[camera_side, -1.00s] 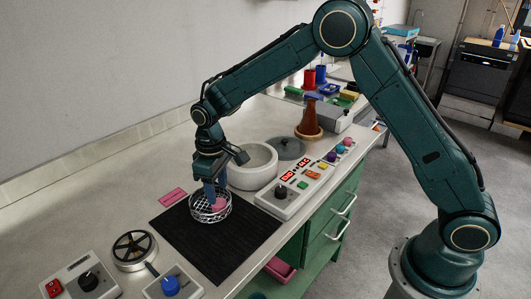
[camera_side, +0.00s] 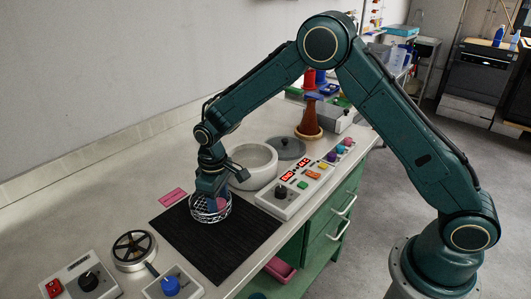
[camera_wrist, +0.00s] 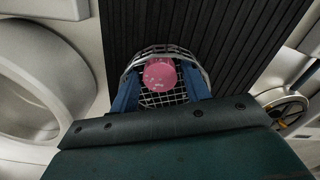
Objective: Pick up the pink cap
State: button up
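The pink cap (camera_wrist: 160,75) is a round disc inside a wire basket (camera_wrist: 131,66), between my gripper's two blue fingers in the wrist view. In the side view the pink cap (camera_side: 222,204) shows partly, behind the basket's mesh. The basket (camera_side: 211,217) stands on a black ribbed mat (camera_side: 240,240). My gripper (camera_wrist: 160,90) points down into the basket, with its fingers apart on either side of the cap. It also shows in the side view (camera_side: 212,205). I cannot tell whether the fingers touch the cap.
A white round vessel (camera_side: 252,168) stands close behind the basket, with a grey lid (camera_side: 287,148) beyond it. A control box (camera_side: 297,190) with red displays is to the right. A black-and-silver round device (camera_side: 133,249) and a blue-knobbed box (camera_side: 171,285) stand at front left.

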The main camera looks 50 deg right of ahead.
aim_at(219, 202)
jog(key=c, duration=0.7)
jog(key=shift+r, duration=0.15)
notch_tip(219, 202, up, 20)
jog(key=shift+f, duration=0.1)
dwell(0.4)
dwell(0.4)
